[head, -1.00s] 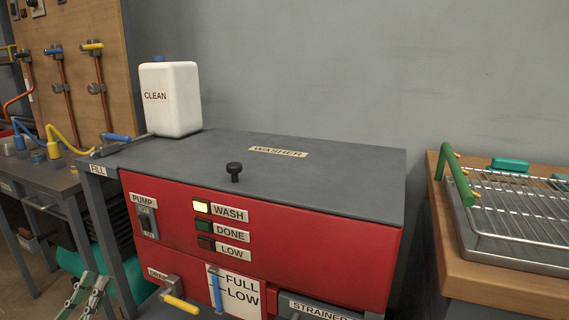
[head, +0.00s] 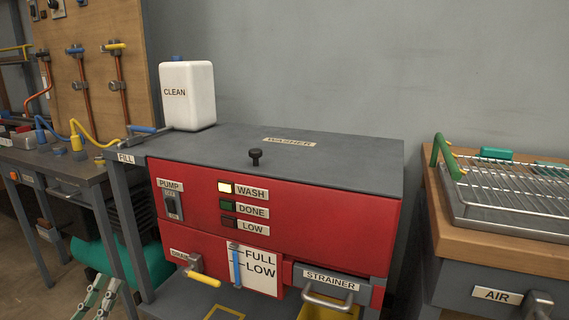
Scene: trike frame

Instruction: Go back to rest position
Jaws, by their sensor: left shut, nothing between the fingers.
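My left gripper (head: 97,303) shows at the bottom left edge of the head view, in front of the washer's left leg. Its pale green fingers are shut with nothing between them, and it touches nothing that I can see. My right gripper is not in view. The red washer (head: 310,215) with a grey lid (head: 340,160) stands in the middle. The lid is down, with a black knob (head: 255,157) on top.
A white CLEAN jug (head: 188,97) stands on the washer's back left corner. A strainer drawer (head: 330,285) is at the lower right. A wooden bench (head: 490,225) with a wire rack (head: 510,195) is at right, a grey bench (head: 60,170) at left. A teal tank (head: 95,260) sits low left.

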